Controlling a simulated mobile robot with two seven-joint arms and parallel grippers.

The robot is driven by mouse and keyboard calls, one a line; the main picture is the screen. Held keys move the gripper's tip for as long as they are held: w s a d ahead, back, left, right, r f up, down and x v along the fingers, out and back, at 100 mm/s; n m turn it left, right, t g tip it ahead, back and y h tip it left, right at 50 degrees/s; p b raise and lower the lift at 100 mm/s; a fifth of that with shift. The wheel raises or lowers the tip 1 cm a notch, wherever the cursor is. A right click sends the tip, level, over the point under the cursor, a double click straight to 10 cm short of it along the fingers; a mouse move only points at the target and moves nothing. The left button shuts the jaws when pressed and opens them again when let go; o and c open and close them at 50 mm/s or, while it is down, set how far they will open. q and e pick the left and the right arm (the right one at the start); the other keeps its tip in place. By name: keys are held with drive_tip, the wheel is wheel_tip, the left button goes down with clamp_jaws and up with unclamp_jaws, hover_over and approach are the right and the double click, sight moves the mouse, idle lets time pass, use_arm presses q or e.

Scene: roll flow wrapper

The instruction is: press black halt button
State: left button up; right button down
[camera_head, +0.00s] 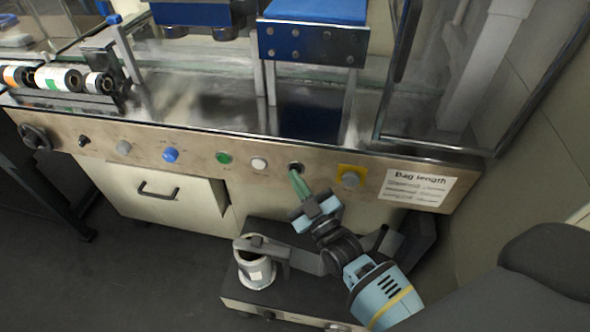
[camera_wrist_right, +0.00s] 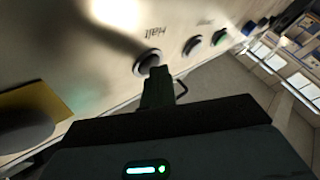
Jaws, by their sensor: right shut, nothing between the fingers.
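The black halt button (camera_head: 296,166) sits on the metal front panel, between the white button and the yellow-backed button. In the right wrist view the halt button (camera_wrist_right: 147,62) is a dark round cap in a light ring, under the label "Halt". My right gripper (camera_head: 294,174) is shut and empty, with its greenish fingertips right at the halt button's lower edge. In the wrist view the fingertips (camera_wrist_right: 155,72) overlap the lower right part of the button. I cannot tell whether they touch it. My left gripper is not in view.
The white button (camera_head: 259,163), green button (camera_head: 223,158) and blue button (camera_head: 170,155) lie left along the panel. A grey button on a yellow plate (camera_head: 351,170) and a "Bag length" label (camera_head: 417,187) are to the right. A drawer handle (camera_head: 158,192) is below.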

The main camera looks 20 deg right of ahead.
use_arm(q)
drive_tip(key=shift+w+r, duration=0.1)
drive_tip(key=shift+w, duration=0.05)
use_arm(e)
drive_tip(key=shift+s+a, duration=0.1)
drive_tip(key=shift+s, duration=0.05)
use_arm(q)
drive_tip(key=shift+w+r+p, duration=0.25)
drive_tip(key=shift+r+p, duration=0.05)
drive_tip(key=shift+p, duration=0.1)
use_arm(e)
drive_tip(key=shift+s+a, duration=0.3)
drive_tip(key=shift+s, duration=0.2)
